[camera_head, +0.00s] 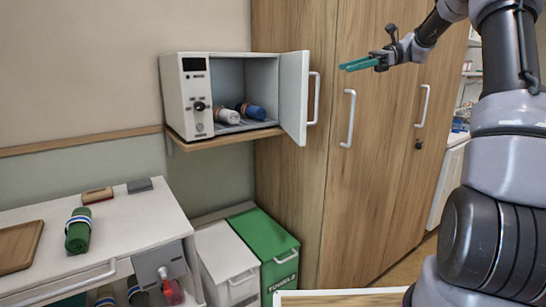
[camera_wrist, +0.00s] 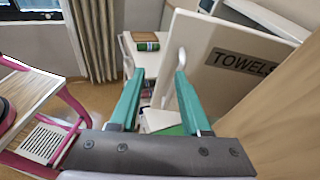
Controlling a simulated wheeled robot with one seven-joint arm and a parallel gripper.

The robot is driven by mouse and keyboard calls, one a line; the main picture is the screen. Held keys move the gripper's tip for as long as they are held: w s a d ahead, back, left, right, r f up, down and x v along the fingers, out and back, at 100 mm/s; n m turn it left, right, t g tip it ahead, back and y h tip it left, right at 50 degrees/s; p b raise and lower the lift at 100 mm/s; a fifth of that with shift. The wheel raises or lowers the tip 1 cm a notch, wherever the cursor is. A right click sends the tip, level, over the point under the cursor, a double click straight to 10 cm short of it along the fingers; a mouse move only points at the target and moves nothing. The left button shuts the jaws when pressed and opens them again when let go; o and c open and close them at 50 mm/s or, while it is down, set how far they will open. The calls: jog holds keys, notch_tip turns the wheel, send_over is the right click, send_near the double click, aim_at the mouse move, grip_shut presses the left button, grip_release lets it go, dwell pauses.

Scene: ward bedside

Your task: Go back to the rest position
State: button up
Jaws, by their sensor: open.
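My gripper (camera_head: 361,64) is raised in front of the tall wooden cupboard in the head view, to the right of the small warmer cabinet (camera_head: 195,98). Its teal fingers are apart with nothing between them, and they also show in the wrist view (camera_wrist: 154,82). My arm reaches up along the right side of the head view. The warmer's door (camera_head: 294,97) stands open, and a white roll (camera_head: 227,115) and a blue roll (camera_head: 252,111) lie inside. A green roll (camera_head: 78,230) lies on the white bedside table (camera_head: 130,218).
The warmer rests on a wooden wall shelf (camera_head: 225,140). Below are a white bin (camera_head: 222,260) and a green bin (camera_head: 268,250) marked TOWELS. The wooden cupboard (camera_head: 375,180) has handles that stick out. A pink-framed piece of furniture (camera_wrist: 75,108) is at the wrist view's left.

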jog(key=s+a+n+t+h, duration=0.1)
jog(key=s+a+n+h, duration=0.3)
jog(key=s, duration=0.5)
jog(key=s+d+f+n+t+h, duration=0.1)
jog(key=s+f+n+t+h, duration=0.1)
jog(key=s, duration=0.5)
jog(key=s+d+f+n+t+h, duration=0.2)
jog(key=s+t+h, duration=0.1)
jog(key=s, duration=0.4)
jog(key=s+d+f+n+t+h, duration=0.2)
jog(key=s+t+h, duration=0.1)
jog(key=s, duration=0.4)
jog(key=shift+s+n+t+h, duration=0.25)
jog(key=shift+n+t+h, duration=0.05)
jog(key=shift+n, duration=0.1)
